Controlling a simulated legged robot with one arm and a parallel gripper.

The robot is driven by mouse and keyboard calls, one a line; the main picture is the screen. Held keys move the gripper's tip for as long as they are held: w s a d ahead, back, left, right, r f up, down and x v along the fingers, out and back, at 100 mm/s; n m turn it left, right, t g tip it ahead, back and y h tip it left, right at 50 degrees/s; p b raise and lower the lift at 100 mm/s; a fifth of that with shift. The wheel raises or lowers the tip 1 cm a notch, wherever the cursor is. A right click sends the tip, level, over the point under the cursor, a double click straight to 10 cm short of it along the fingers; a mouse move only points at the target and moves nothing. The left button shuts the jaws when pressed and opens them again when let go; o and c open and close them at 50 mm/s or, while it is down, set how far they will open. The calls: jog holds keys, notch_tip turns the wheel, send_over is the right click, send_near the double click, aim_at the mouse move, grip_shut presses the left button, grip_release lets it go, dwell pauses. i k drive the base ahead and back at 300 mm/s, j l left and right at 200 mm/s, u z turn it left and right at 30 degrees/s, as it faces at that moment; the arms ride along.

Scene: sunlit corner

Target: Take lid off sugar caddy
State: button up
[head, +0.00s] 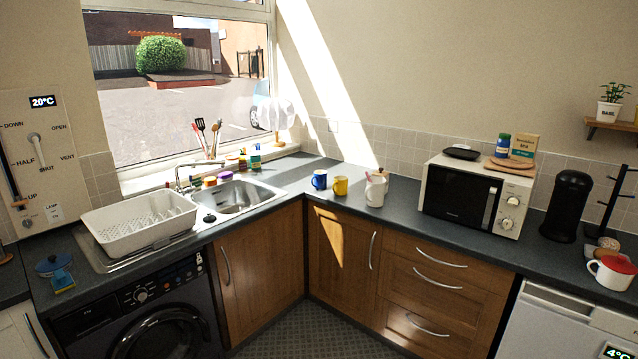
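A cream pot (375,193) stands upright on the dark worktop in the corner, left of the microwave. It looks like the sugar caddy, but I cannot read a label on it. A brownish piece (380,173) shows at its top and seems to be its lid, in place on the pot; the detail is too small to be sure. My gripper is not in view.
A yellow mug (340,186) and a blue mug (319,180) stand just left of the pot. The microwave (476,195) is to its right, with a board and containers on top. A red-topped white pot (611,272) stands far right. Worktop before the microwave is clear.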

aim_at(380, 173)
jog(key=z, duration=0.4)
jog(key=i+j, duration=0.1)
jog(key=i, duration=0.3)
jog(key=i+j, duration=0.1)
jog(key=i, duration=0.3)
jog(key=i+j+z, duration=0.1)
jog(key=i, duration=0.3)
jog(key=l+u, duration=0.25)
jog(key=l, duration=0.6)
jog(key=l+u, duration=0.25)
jog(key=l, duration=0.55)
jog(key=k, duration=0.05)
